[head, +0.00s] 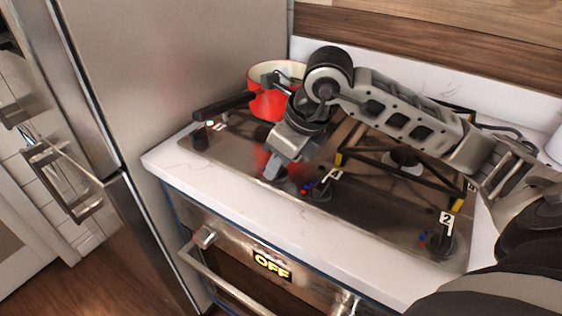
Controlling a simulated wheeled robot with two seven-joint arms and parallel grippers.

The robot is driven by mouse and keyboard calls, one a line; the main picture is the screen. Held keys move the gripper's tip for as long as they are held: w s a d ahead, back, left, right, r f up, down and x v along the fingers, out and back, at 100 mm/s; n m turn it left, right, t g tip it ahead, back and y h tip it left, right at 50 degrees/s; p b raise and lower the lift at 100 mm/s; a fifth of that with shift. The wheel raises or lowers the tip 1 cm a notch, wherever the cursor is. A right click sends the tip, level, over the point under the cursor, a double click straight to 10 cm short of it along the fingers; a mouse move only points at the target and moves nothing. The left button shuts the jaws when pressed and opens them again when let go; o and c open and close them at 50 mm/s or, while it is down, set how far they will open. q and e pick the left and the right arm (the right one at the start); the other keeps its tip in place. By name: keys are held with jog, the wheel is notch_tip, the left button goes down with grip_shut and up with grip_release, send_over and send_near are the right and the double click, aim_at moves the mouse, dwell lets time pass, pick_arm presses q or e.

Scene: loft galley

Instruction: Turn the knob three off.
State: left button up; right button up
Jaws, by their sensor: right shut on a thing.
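A stove top (232,150) with a row of dark knobs along its front edge is set in the white counter. My right gripper (275,174) points down at the front edge and is shut on a dark knob (283,184), which it mostly hides. That knob's number label is hidden, so I cannot read whether it is three. A red glow (262,157) shows beside the gripper. Another knob (318,191) is just to its right, one labelled 2 (440,241) is at the far right, and one (200,138) is at the far left. My left gripper is not in view.
A red pot (268,102) with a dark handle stands at the back left, close to my right arm. Black grates (390,165) lie under the arm. The oven (240,262) below shows OFF. A steel fridge (170,75) stands at the left.

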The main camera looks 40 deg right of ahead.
jog(key=shift+m, duration=0.3)
jog(key=o, duration=1)
jog(key=v, duration=1.6)
jog(key=shift+s, duration=0.1)
